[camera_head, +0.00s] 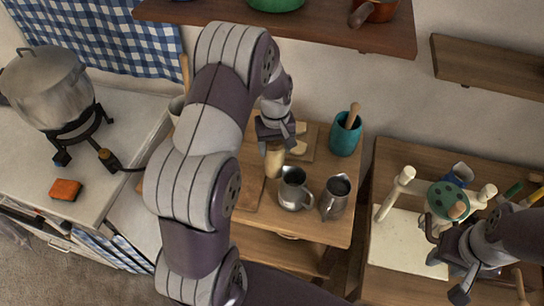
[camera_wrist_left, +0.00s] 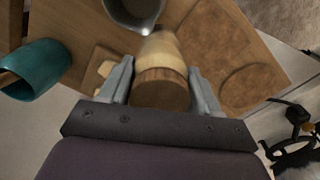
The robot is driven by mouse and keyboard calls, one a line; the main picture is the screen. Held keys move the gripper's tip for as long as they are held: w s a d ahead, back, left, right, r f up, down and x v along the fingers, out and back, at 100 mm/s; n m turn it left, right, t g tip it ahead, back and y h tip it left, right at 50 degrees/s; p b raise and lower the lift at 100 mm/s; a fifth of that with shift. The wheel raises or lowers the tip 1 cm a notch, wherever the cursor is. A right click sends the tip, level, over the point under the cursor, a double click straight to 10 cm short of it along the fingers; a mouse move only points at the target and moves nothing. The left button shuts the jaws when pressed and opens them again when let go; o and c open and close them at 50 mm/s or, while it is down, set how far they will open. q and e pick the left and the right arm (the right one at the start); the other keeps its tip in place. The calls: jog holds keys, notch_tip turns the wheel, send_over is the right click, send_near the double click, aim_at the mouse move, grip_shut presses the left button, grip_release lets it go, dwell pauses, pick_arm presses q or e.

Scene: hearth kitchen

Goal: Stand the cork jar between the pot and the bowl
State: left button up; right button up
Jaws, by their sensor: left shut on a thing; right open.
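My left gripper (camera_head: 275,143) is shut on the cork jar (camera_head: 274,162), a pale jar with a brown cork lid, over the small wooden table. In the left wrist view the jar's cork (camera_wrist_left: 160,90) faces the camera, between the two fingers of the left gripper (camera_wrist_left: 160,78). Whether the jar touches the table is unclear. A green bowl (camera_head: 275,4) and a copper pot (camera_head: 381,10) with a wooden handle stand apart on the upper shelf, both cut off by the frame's top. My right gripper (camera_head: 452,262) is open at the lower right.
Two metal jugs (camera_head: 294,190) (camera_head: 336,196) and a teal cup (camera_head: 344,136) stand near the jar. The wall shelf (camera_head: 320,34) has bare wood between bowl and pot. A large steel pot (camera_head: 45,88) sits on a burner at left. Pegs and a green disc (camera_head: 446,200) crowd the right table.

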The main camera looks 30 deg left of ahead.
aim_at(275, 165)
pick_arm(q)
notch_tip(275, 165, down, 9)
jog(key=shift+w+r+p, duration=0.15)
jog(key=shift+r+p, duration=0.05)
jog(key=shift+p, duration=0.7)
jog(key=shift+f, duration=0.1)
jog(key=shift+f, duration=0.15)
jog(key=o, duration=1.4)
